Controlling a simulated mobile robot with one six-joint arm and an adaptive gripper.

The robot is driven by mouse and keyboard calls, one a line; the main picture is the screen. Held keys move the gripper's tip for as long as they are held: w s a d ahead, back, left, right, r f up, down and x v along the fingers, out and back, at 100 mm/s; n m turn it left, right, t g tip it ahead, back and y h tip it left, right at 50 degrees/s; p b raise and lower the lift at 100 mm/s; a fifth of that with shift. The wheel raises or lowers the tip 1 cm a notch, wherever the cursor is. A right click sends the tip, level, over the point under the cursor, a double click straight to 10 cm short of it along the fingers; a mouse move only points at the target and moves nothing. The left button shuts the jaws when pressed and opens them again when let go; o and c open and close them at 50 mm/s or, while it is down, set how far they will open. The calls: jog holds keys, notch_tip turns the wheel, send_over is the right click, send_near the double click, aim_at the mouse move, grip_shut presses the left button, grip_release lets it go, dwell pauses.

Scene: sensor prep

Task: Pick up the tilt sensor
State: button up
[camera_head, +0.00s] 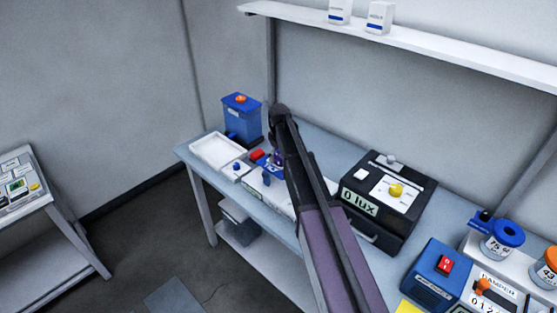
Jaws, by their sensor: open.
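I cannot tell for certain which part is the tilt sensor. Several small parts stand close together on the bench left of my arm: a small white block with a blue knob (236,167), a red-topped part (257,155) and a white unit with blue details (258,188). My gripper (276,163) hangs below the far end of my arm, over or beside these parts, largely hidden by the arm. It is open. Whether it touches any part cannot be seen.
A white tray (205,146) and a blue box with an orange knob (241,118) stand on the bench (325,146) to the left. A black "0 lux" box (412,190) stands right of my arm. A shelf (440,48) runs above. More instruments crowd the bench's right end.

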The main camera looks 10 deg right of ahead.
aim_at(279, 156)
jog(key=c, duration=1.3)
jog(key=shift+r, duration=0.15)
notch_tip(279, 156, up, 4)
jog(key=p, duration=0.4)
jog(key=s+a+p, duration=0.1)
jog(key=s+a, duration=0.1)
jog(key=s, duration=1.4)
jog(key=shift+r, duration=0.35)
